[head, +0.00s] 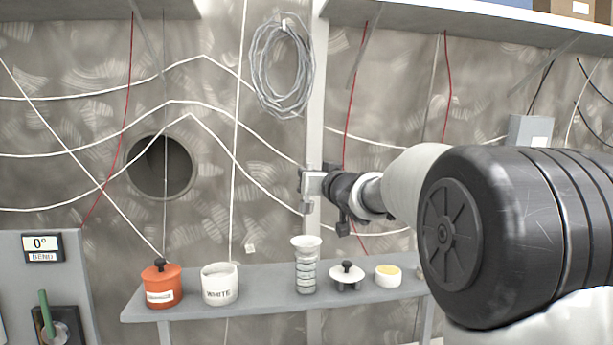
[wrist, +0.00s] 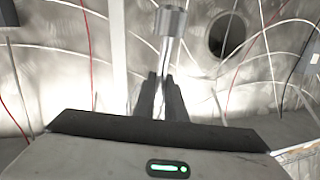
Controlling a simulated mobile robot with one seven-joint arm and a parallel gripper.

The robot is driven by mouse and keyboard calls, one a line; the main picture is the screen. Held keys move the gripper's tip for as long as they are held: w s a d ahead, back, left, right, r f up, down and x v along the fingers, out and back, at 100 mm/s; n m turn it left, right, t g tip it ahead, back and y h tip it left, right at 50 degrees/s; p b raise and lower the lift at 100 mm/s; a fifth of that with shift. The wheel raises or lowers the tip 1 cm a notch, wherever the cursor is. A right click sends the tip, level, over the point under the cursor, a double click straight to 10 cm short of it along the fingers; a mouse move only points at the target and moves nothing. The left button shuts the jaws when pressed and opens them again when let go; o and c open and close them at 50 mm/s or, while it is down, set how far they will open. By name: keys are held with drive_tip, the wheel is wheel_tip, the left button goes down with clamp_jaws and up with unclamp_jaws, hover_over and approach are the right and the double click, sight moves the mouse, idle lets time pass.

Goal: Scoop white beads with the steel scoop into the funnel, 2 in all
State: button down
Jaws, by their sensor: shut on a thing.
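My gripper (wrist: 163,85) is shut on the handle of the steel scoop (wrist: 170,22), whose round cup points away from the fingers in the wrist view. In the head view the scoop (head: 312,184) shows as a small grey shape ahead of my dark gripper, in front of a pale post and above the shelf. A white pot (head: 220,287) labelled WHITE stands open on the shelf; its beads cannot be made out. The white funnel (head: 306,243) sits on a clear marked cylinder, below the scoop. Whether the scoop holds beads cannot be told.
The grey shelf (head: 262,297) also carries an orange lidded pot (head: 160,291), a white lid with a black knob (head: 346,275) and a small yellow-topped jar (head: 388,277). A grey panel (head: 90,275) stands at left. Cables and a wire coil (head: 282,70) hang behind.

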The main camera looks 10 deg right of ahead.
drive_tip(key=d+f+m+t+h+b, duration=0.25)
drive_tip(key=d+f+m+b, duration=0.6)
drive_tip(key=m, duration=0.85)
drive_tip(key=a+r+n+g+p, duration=0.1)
drive_tip(key=a+r+n+p, duration=0.2)
drive_tip(key=n, duration=0.3)
drive_tip(key=a+r+n+y+p, duration=0.1)
drive_tip(key=a+r+n+p, duration=0.1)
drive_tip(key=n, duration=0.4)
drive_tip(key=a+r+n+g+y+p, duration=0.1)
drive_tip(key=a+r+n+p, duration=0.2)
drive_tip(key=n, duration=0.3)
drive_tip(key=shift+a+r+g+y+p, duration=0.3)
drive_tip(key=shift+a+r, duration=0.2)
drive_tip(key=shift+a, duration=0.25)
drive_tip(key=shift+d+r+p, duration=0.1)
drive_tip(key=shift+r+p, duration=1.8)
drive_tip(key=shift+p, duration=0.3)
drive_tip(key=shift+f, duration=0.15)
